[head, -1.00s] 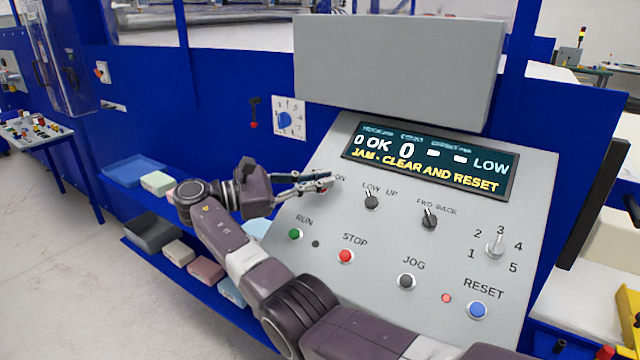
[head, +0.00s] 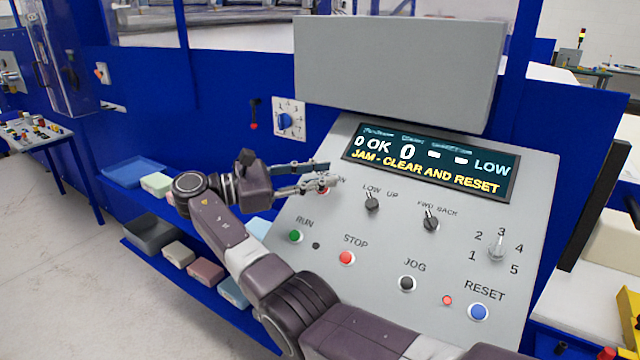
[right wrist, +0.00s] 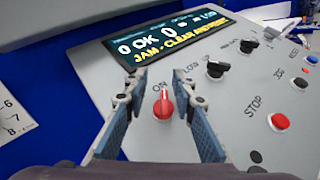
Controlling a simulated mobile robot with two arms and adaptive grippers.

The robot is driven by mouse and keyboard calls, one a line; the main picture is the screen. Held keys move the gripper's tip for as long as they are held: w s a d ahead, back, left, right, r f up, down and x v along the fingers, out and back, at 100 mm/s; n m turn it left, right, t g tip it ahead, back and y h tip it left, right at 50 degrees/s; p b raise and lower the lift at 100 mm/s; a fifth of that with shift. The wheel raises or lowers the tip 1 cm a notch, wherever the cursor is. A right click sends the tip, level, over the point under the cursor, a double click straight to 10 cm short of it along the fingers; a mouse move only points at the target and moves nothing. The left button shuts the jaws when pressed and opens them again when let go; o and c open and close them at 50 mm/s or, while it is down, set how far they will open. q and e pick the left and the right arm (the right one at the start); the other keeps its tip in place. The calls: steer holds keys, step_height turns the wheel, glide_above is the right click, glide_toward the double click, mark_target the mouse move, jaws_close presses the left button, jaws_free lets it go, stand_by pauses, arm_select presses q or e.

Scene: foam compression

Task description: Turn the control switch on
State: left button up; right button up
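The control switch (right wrist: 163,106) is a red rotary knob on the grey panel, under the word ON in the right wrist view. In the head view it is mostly hidden behind my right gripper (head: 330,176). My right gripper also shows in the right wrist view (right wrist: 157,88), with its two fingers apart, one on each side of the red knob. I cannot tell whether the fingers touch it. The display (head: 430,160) reads "0 OK 0", "LOW" and "JAM - CLEAR AND RESET". My left gripper is not in view.
The panel also carries the black LOW/UP switch (head: 372,202), FWD/BACK switch (head: 431,220), green RUN button (head: 295,236), red STOP button (head: 346,258), black JOG button (head: 407,283), blue RESET button (head: 478,311) and numbered dial (head: 496,248). A grey box (head: 398,72) overhangs the display.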

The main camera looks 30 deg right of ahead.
step_height(320, 180, up, 8)
steer(key=shift+f, duration=0.2)
